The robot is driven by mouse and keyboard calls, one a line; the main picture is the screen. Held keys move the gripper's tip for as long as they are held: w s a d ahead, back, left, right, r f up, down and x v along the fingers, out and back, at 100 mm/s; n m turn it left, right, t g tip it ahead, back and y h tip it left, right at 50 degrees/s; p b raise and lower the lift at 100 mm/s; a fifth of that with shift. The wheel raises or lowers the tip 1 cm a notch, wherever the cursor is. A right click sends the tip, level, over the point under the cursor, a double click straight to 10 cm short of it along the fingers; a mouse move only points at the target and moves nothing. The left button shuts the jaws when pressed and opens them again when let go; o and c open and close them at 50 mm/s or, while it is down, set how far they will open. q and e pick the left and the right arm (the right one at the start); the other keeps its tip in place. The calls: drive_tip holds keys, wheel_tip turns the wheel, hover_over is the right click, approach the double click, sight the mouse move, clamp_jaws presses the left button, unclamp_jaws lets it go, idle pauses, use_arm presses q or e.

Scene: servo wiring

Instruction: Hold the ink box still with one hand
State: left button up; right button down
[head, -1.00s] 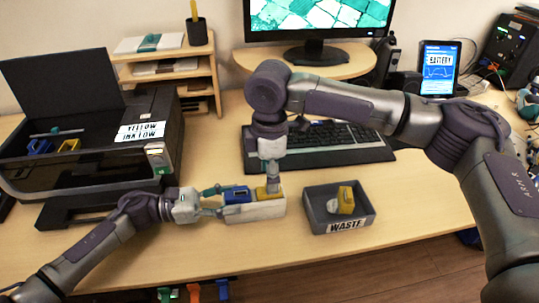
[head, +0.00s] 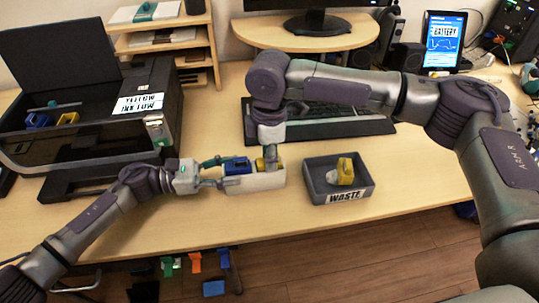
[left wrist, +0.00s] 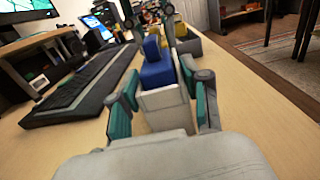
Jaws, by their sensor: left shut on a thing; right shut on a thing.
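The white ink box (head: 255,183) stands on the table between the printer and the waste tray. It also shows in the left wrist view (left wrist: 166,106). My left gripper (head: 224,173) is shut on the box's left end, with its teal fingers along either side. A blue cartridge (head: 237,166) stands in the box's left part, and shows in the left wrist view (left wrist: 157,70). My right gripper (head: 270,158) reaches down from above and is shut on a yellow cartridge (head: 261,165) at the box's right part. Its fingers partly hide that cartridge.
The grey waste tray (head: 322,197) sits right of the box, holding a yellow cartridge (head: 346,167). The black open printer (head: 95,150) stands left, with blue and yellow pieces inside. A keyboard (head: 340,128) lies behind. The table's front edge is close.

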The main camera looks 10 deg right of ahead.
drive_tip(key=c, duration=1.5)
unclamp_jaws()
clamp_jaws()
drive_tip(key=shift+r, duration=1.7)
drive_tip(key=shift+r, duration=1.85)
use_arm(q)
drive_tip(key=o, duration=1.2)
drive_tip(key=shift+o, duration=0.2)
